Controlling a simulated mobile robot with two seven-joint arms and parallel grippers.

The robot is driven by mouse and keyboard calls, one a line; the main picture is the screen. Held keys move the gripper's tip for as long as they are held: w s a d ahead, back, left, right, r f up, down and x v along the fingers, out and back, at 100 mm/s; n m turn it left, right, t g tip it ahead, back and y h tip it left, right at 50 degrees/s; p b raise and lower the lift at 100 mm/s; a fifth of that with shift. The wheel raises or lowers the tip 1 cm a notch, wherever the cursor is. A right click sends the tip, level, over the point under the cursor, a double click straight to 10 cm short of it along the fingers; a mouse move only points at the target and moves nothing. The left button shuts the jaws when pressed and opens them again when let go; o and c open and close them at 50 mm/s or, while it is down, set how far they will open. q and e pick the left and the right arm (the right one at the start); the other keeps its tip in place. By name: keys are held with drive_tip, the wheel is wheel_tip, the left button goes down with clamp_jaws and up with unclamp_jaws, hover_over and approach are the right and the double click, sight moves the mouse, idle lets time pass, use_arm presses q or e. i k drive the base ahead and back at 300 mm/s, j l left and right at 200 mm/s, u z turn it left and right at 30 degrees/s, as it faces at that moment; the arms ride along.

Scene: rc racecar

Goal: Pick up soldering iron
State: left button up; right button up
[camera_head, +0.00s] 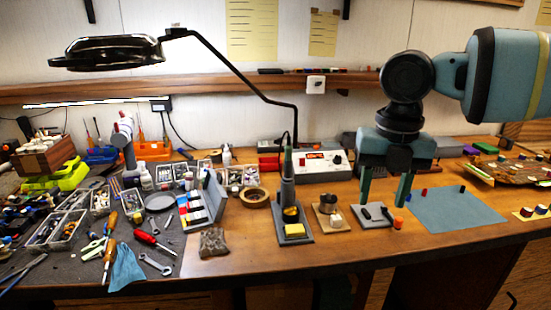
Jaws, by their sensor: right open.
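The soldering iron (288,163) stands upright in its dark stand (297,236) near the middle of the bench. A yellow sponge (295,230) sits at the front of the stand. My right gripper (384,190) points down to the right of the iron, clear of it. Its two green fingers are spread apart with nothing between them. I cannot tell the height of the fingertips above the bench. My left gripper does not show.
A soldering station (318,165) stands behind the iron. A small holder (331,210) sits between the stand and my right gripper. A tape roll (254,196) and a box of coloured parts (207,205) lie left. A blue-grey mat (455,209) is mostly clear. A lamp arm (235,72) hangs above.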

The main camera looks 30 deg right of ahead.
sight(288, 164)
drive_tip(key=i, duration=1.1)
